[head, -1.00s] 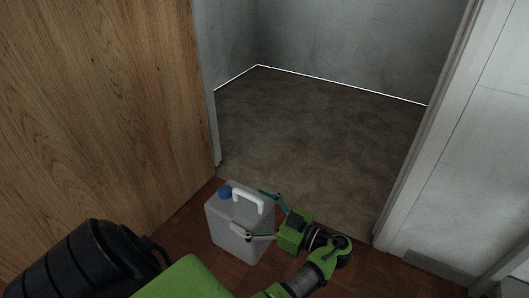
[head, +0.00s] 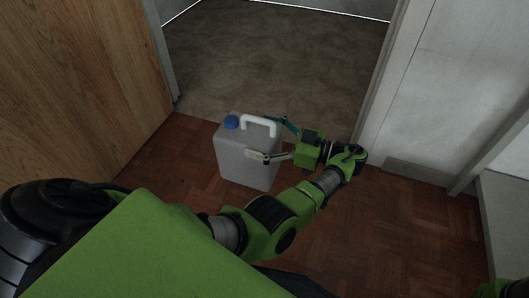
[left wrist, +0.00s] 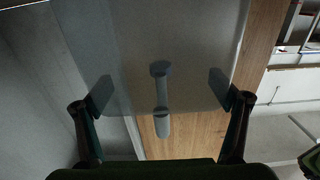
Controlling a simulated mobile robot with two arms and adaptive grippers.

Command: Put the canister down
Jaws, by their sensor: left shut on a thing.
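The canister (head: 247,163) is a pale grey, translucent jug with a blue cap and a white handle on top. It is upright in front of the doorway, over the red-brown parquet. My left gripper (head: 268,139) comes at it from the right and is shut on its upper body, one finger on the near face and the other behind it.
A wooden door panel (head: 75,85) stands at the left. A white door frame and wall (head: 440,95) stand at the right. Beyond the opening lies a brown-grey floor (head: 265,60). The parquet (head: 390,225) to the right of my arm is clear.

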